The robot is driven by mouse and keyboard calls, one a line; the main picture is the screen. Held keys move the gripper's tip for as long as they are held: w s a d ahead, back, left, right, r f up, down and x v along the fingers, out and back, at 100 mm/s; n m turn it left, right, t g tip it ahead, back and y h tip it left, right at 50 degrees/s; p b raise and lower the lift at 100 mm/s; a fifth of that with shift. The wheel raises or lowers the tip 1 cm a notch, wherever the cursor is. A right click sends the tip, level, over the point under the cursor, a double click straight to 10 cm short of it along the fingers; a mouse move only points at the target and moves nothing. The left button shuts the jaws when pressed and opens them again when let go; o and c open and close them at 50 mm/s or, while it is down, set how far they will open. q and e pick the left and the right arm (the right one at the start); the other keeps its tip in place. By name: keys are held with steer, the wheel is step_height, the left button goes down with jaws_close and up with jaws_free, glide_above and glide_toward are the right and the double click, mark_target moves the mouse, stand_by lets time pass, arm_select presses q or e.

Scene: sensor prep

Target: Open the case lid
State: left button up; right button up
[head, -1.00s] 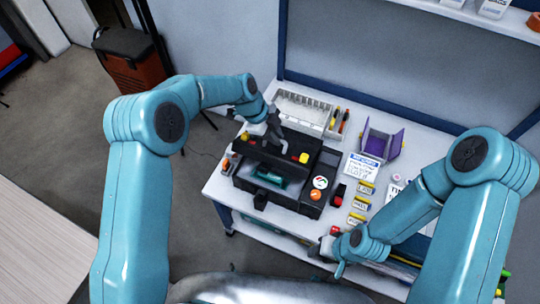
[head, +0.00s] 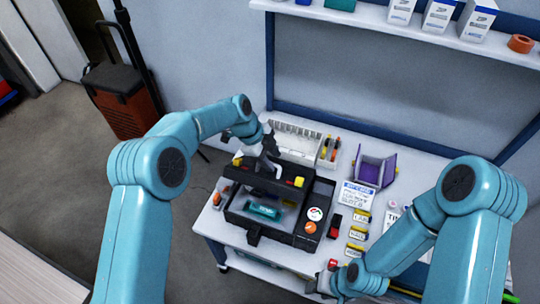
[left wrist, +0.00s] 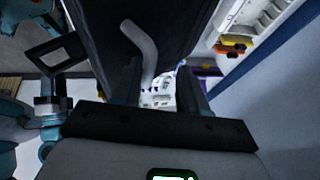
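The black case (head: 300,239) stands on the table with its lid (head: 263,179) raised and tilted. A teal device (head: 263,211) shows in the opening beneath it. My left gripper (head: 268,160) is at the upper side of the lid. In the left wrist view, its two dark fingers (left wrist: 163,88) stand apart, with the dark lid panel (left wrist: 180,25) beyond and a grey curved bar (left wrist: 142,50) near the left finger. I cannot tell whether they touch it. My right gripper (head: 328,281) is low at the table's front edge, beside a red item; its fingers are too small to read.
A white rack (head: 297,139) and a tray of pens (head: 329,150) stand behind the case. A purple holder (head: 374,169), a note card (head: 356,194) and several yellow labels lie to the right. A shelf (head: 400,22) with boxes runs above the table.

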arm_select(q)
steer(key=shift+s+r, duration=0.25)
steer(key=shift+r, duration=0.15)
steer(key=shift+w+a+r, duration=0.15)
steer(key=shift+w+r, duration=0.05)
steer(key=b+v, duration=0.1)
steer(key=v, duration=1.4)
steer(key=shift+s+r, duration=0.2)
steer(key=shift+r, duration=0.15)
steer(key=shift+s+a+r, duration=0.1)
steer(key=shift+a, duration=0.1)
